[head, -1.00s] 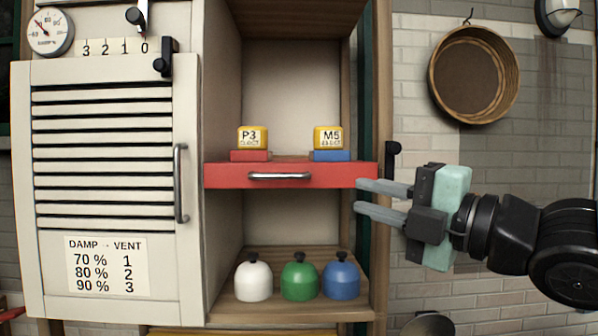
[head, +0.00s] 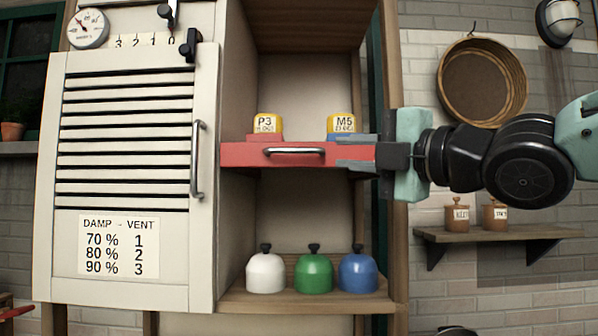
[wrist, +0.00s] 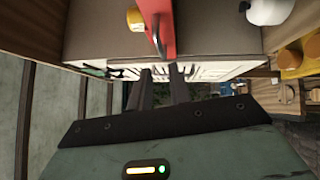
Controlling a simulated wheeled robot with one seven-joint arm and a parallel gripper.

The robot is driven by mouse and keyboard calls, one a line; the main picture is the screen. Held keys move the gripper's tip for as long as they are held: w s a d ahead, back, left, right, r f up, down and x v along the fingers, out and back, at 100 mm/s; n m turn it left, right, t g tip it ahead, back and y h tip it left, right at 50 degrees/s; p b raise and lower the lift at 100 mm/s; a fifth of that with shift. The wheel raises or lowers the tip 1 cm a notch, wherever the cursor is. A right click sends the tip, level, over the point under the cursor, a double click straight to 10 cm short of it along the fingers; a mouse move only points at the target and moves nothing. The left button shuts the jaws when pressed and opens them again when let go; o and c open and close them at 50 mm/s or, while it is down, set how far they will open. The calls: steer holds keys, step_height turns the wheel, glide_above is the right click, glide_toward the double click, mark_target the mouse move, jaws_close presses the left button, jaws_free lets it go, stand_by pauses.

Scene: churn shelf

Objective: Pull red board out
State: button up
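The red board (head: 238,155) lies level across the shelf opening in the head view, with a metal bar handle (head: 294,151) on its front edge. The board (wrist: 158,14) and its handle (wrist: 158,42) also show in the wrist view. My gripper (head: 340,151) is at the board's right end, with its fingers pointing left toward the handle. The fingers are apart and nothing is between them. In the wrist view the fingertips (wrist: 161,70) are short of the handle. The gripper hides the board's right end in the head view.
White (head: 265,274), green (head: 313,275) and blue (head: 357,274) domed weights stand below. A louvred door (head: 125,265) is at left.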

mark_target(301, 151)
steer(key=p+x, duration=0.3)
steer(key=x, duration=0.8)
steer(key=shift+p, duration=0.3)
steer(key=shift+w+a, duration=0.1)
steer(key=shift+a, duration=0.15)
steer(key=shift+f, duration=0.1)
jaws_close()
